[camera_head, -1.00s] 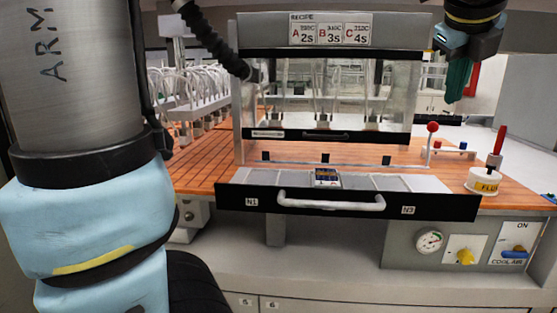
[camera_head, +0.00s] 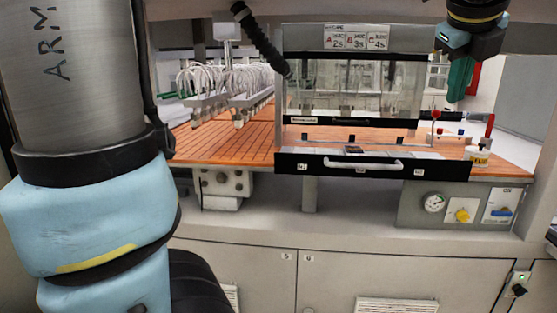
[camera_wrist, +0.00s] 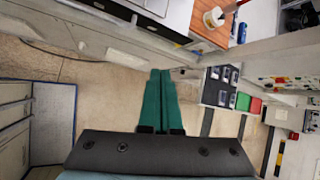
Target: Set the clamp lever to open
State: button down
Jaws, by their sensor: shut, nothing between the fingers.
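A thin upright lever with a red ball knob (camera_head: 436,115) stands at the right end of the bench, right of the clear-fronted machine (camera_head: 362,90). It may be the clamp lever; no label on it can be read. My gripper (camera_head: 460,78) hangs at the upper right of the head view, in front of the bench and apart from the lever. Its green fingers (camera_wrist: 159,100) are shut together and empty in the wrist view, above bare floor.
A black-fronted drawer with a white handle (camera_head: 362,164) sits below the machine. A flux pot (camera_head: 477,155) with a red-handled tool stands right of the lever. A gauge and knob panel (camera_head: 462,207) is below. The floor (camera_wrist: 110,95) beneath my gripper looks clear.

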jog(key=w+a+f+n+g+y+b, duration=0.15)
jog(key=w+a+f+n, duration=0.25)
jog(key=a+f+n, duration=0.5)
jog(key=w+a+f+n+g+y, duration=0.1)
jog(key=w+a+f+n+y, duration=0.1)
jog(key=w+a+f+n, duration=0.65)
jog(key=s+a+f+n+g, duration=0.1)
jog(key=s+a+f+n, duration=0.3)
jog(key=a+f+n, duration=0.3)
jog(key=s+a+f+n+g+b, duration=0.1)
jog(key=s+a+f+n, duration=0.3)
jog(key=a+f+n, duration=0.4)
jog(key=a+n, duration=0.1)
jog(key=a, duration=0.2)
jog(key=shift+s+a, duration=0.25)
jog(key=shift+s, duration=0.15)
jog(key=shift+f+g+y, duration=0.1)
jog(key=shift+g+y, duration=0.15)
